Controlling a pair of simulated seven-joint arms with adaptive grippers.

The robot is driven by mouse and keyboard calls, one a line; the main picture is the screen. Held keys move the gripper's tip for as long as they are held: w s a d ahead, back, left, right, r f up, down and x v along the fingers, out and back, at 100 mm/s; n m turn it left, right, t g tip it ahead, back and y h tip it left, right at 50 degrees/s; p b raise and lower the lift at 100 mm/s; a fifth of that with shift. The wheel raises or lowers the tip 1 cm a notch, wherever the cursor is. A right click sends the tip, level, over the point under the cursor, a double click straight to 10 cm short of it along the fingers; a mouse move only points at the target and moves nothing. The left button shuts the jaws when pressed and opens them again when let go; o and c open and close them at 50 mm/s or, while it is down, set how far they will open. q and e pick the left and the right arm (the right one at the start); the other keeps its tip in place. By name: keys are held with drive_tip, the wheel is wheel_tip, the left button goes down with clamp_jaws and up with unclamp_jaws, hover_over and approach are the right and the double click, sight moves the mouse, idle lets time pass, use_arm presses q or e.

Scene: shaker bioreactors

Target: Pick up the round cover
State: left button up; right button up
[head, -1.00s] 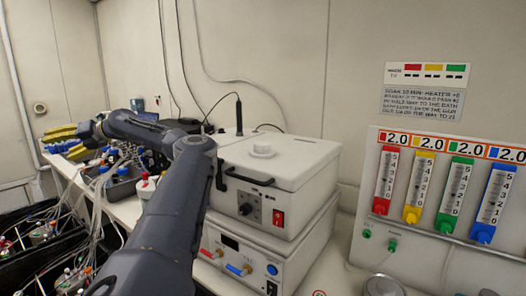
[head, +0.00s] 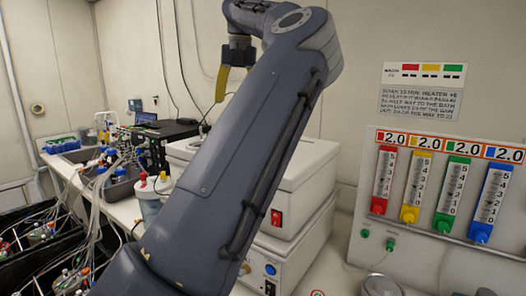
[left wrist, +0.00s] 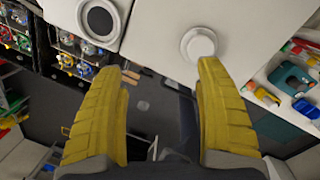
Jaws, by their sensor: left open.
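A small white round piece (left wrist: 198,44), which looks like the round cover, sits on a white surface in the left wrist view, just beyond the right fingertip. A grey disc in a white ring (left wrist: 98,18) lies farther left; I cannot tell what it is. In the head view my left arm hides the top of the white box (head: 312,167), where a round knob showed earlier. My left gripper (left wrist: 166,75) is open and empty, with yellow fingers spread. In the head view its yellow finger (head: 222,83) points down above the box's far side. My right gripper is not in view.
A panel with red, yellow, green and blue gauges (head: 447,190) stands at the right. A round metallic item (head: 382,285) is at the bottom right. Bottles, tubes and racks (head: 118,170) crowd the bench at the left.

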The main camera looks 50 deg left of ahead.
use_arm(q)
drive_tip(key=w+d+r+m+t, duration=0.1)
drive_tip(key=w+d+r+m, duration=0.15)
drive_tip(key=d, duration=0.35)
drive_tip(key=shift+n+h, duration=0.3)
drive_tip(key=shift+n, duration=0.05)
drive_tip(key=f, duration=0.3)
drive_tip(key=w+f, duration=0.1)
drive_tip(key=f, duration=0.7)
drive_tip(key=shift+w+a, duration=0.25)
drive_tip(key=shift+w+a+f, duration=0.15)
drive_tip(key=shift+f, duration=2.45)
drive_tip(key=c, duration=1.4)
